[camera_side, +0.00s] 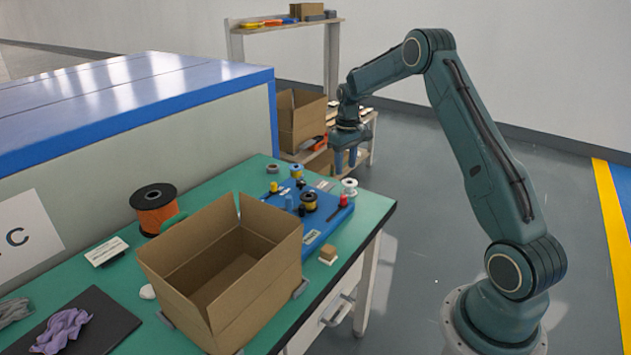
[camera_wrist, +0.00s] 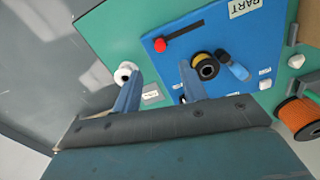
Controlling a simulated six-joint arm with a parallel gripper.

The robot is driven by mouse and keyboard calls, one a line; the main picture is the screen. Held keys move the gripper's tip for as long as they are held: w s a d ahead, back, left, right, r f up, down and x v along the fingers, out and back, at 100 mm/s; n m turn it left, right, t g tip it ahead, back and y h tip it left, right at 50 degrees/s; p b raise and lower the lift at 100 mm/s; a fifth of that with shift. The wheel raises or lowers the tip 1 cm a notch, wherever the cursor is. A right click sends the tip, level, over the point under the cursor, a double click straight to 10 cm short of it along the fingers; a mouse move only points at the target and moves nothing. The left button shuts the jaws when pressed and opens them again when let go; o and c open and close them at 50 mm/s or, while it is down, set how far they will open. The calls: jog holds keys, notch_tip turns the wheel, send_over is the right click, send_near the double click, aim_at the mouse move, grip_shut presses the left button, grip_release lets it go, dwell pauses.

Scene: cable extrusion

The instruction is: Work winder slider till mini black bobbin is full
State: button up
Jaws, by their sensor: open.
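The blue winder board (camera_side: 318,232) lies on the green table near its right edge; it also fills the middle of the wrist view (camera_wrist: 270,40). The red slider knob (camera_wrist: 160,45) sits at the left end of a dark slot, and shows in the side view (camera_side: 343,200). A small black bobbin with a yellowish wrap (camera_wrist: 207,67) stands on the board, also visible in the side view (camera_side: 309,202); how full it is I cannot tell. My gripper (camera_side: 347,163) is open and empty, raised above the board's far right side. Its fingers (camera_wrist: 155,78) touch nothing I can see.
A white spool (camera_side: 349,187) stands at the table's right edge. An open cardboard box (camera_side: 185,285) stands left of the board, in front. An orange cable spool (camera_side: 153,218) stands further left. Several small spools (camera_side: 297,172) lie behind the board. A shelf with boxes (camera_side: 300,110) stands behind.

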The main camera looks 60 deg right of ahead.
aim_at(344, 196)
notch_tip(344, 196, down, 11)
jog(key=shift+f, duration=0.1)
dwell(0.4)
grip_shut()
